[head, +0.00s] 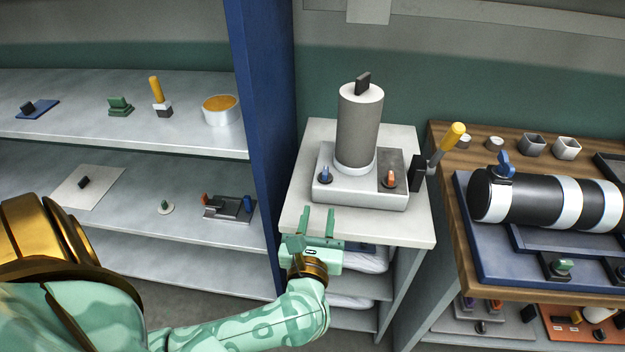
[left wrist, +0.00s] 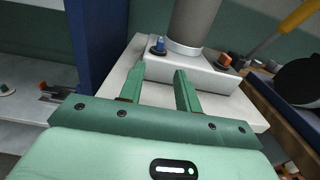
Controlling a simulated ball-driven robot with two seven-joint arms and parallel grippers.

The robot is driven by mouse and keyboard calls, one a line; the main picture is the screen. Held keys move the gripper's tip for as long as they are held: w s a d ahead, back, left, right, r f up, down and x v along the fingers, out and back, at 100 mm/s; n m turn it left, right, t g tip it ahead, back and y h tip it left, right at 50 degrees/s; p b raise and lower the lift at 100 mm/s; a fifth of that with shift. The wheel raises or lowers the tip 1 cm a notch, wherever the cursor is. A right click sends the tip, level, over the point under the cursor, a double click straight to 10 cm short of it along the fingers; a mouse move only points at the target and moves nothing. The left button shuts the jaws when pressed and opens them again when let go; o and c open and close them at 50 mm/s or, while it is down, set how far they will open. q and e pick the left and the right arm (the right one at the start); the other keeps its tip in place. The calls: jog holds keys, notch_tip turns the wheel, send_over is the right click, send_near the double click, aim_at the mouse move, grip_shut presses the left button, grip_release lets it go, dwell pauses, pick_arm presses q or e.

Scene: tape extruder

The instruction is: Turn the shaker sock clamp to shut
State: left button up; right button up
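A grey cylinder (head: 359,130) with a black lever (head: 363,83) on top and a white band at its foot stands on a white base (head: 335,192). A blue knob (head: 325,174) and an orange knob (head: 390,179) sit on the base. I cannot tell for sure which part is the shaker sock clamp. My left gripper (head: 318,220) is open and empty, in front of the base and apart from it. In the left wrist view its fingers (left wrist: 160,78) point toward the base, with the blue knob (left wrist: 158,46) ahead of them. My right gripper is not in view.
A yellow-handled lever (head: 446,146) stands right of the base. A black drum (head: 545,200) with white bands and a blue knob lies on a blue tray (head: 490,265) farther right. A blue post (head: 262,120) and shelves with small parts are at left.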

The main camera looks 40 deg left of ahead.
pick_arm(q)
jog(key=v, duration=0.4)
jog(key=shift+s+d, duration=0.15)
jog(key=shift+s, duration=0.1)
